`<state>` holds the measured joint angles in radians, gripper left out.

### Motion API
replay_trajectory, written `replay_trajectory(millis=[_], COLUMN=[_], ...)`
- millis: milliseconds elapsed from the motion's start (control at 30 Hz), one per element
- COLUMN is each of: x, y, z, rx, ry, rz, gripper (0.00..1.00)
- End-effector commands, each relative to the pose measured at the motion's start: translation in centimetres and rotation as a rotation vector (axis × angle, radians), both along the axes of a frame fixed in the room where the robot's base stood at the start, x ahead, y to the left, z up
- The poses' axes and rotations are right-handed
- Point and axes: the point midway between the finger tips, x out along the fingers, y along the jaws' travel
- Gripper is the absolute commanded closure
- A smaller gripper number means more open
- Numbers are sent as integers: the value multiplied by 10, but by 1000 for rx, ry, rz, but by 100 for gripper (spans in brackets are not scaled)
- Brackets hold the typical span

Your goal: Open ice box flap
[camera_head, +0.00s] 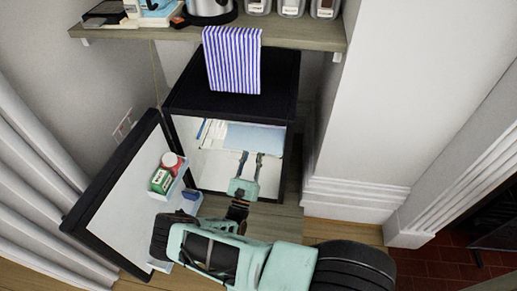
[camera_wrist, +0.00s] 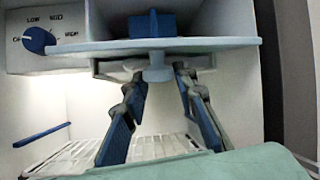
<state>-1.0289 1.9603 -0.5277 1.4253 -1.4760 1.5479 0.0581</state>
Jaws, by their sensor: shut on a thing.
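The ice box flap (camera_head: 254,136) is a pale blue panel high inside the open fridge. In the wrist view the flap (camera_wrist: 95,47) lies about level, seen nearly edge-on, with the ice box open above it. A pale round knob (camera_wrist: 156,69) sticks out below the flap. My gripper (camera_head: 251,156) reaches into the fridge from the front. In the wrist view my gripper (camera_wrist: 159,85) has a blue-padded finger on either side of the knob and is shut on it; the exact contact is hard to see.
The fridge door (camera_head: 112,205) stands wide open at the left, with a green box (camera_head: 160,181) and a red-capped bottle (camera_head: 172,163) in its racks. A dial (camera_wrist: 38,39) sits left of the ice box. A blue block (camera_wrist: 152,23) is behind the flap. A wire shelf (camera_wrist: 75,158) lies below.

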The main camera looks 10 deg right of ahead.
Motion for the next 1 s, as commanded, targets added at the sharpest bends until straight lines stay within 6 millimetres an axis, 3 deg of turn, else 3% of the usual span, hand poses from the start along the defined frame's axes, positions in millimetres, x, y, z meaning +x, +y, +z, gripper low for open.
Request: replay_trajectory(millis=[200,700,733,867,1000], x=[2,3,3,2,2], y=[11,13,13,13,11], z=[-6,-4,-4,-3,-3], rx=[-8,-12,-11,-13,-15], ry=[-34,-49,-51,-52,-53], rz=[13,13,13,12,8], gripper=[100,100,72,58,57])
